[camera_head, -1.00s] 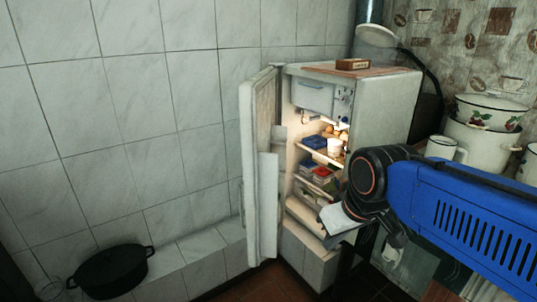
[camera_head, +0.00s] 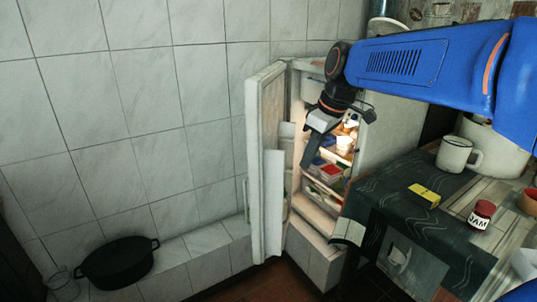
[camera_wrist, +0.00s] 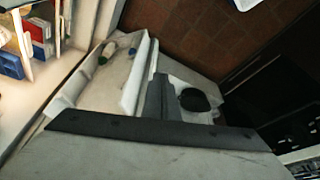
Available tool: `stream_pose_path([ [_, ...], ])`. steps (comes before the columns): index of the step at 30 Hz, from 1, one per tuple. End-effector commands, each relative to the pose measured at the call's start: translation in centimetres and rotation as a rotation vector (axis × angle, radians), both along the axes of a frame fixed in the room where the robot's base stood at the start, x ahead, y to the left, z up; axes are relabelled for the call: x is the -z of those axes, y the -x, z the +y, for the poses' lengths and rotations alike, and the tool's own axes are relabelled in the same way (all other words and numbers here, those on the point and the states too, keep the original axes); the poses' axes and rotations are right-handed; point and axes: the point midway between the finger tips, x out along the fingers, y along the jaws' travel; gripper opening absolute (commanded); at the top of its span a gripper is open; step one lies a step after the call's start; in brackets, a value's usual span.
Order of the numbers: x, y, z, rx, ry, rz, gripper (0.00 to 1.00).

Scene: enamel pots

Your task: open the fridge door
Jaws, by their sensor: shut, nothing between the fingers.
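The fridge (camera_head: 390,130) stands in the corner with its lit inside showing. Its white door (camera_head: 262,170) stands open, swung out to the left, with the inner side facing right. The inner door shelves (camera_wrist: 118,78) show in the wrist view, with small items in them. My gripper (camera_head: 307,160) is shut and empty. It points down in front of the fridge opening, to the right of the door in the picture, and hides part of the shelves. I cannot tell whether it touches anything. In the wrist view, its dark fingers (camera_wrist: 157,98) overlap the door area.
A black pot (camera_head: 117,262) sits on the tiled ledge at lower left. At right, a table with a dark cloth (camera_head: 380,190) holds a white mug (camera_head: 456,154), a yellow box (camera_head: 424,195) and a jam jar (camera_head: 481,214). Brown floor (camera_head: 270,285) shows below the door.

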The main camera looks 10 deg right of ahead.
Motion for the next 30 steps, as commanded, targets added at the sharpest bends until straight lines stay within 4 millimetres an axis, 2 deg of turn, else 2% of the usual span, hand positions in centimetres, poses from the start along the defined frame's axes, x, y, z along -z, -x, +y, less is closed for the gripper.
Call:
stream_pose_path([
  [1, -0.5, -1.9, 0.0, -0.046, -0.004, 0.002, 0.0],
  [6, -2.3, -6.9, 0.1, -0.211, -0.021, -0.011, 0.0],
  [9, -2.8, -9.3, 0.1, -0.29, -0.032, -0.021, 0.0],
  [12, -3.2, -10.8, 0.1, -0.346, -0.039, -0.028, 0.0],
  [15, -3.4, -11.7, 0.1, -0.376, -0.043, -0.035, 0.0],
  [20, -2.9, -12.0, 0.4, -0.388, -0.045, -0.036, 0.0],
  [30, 2.1, -12.8, 2.1, -0.387, -0.045, -0.032, 0.0],
])
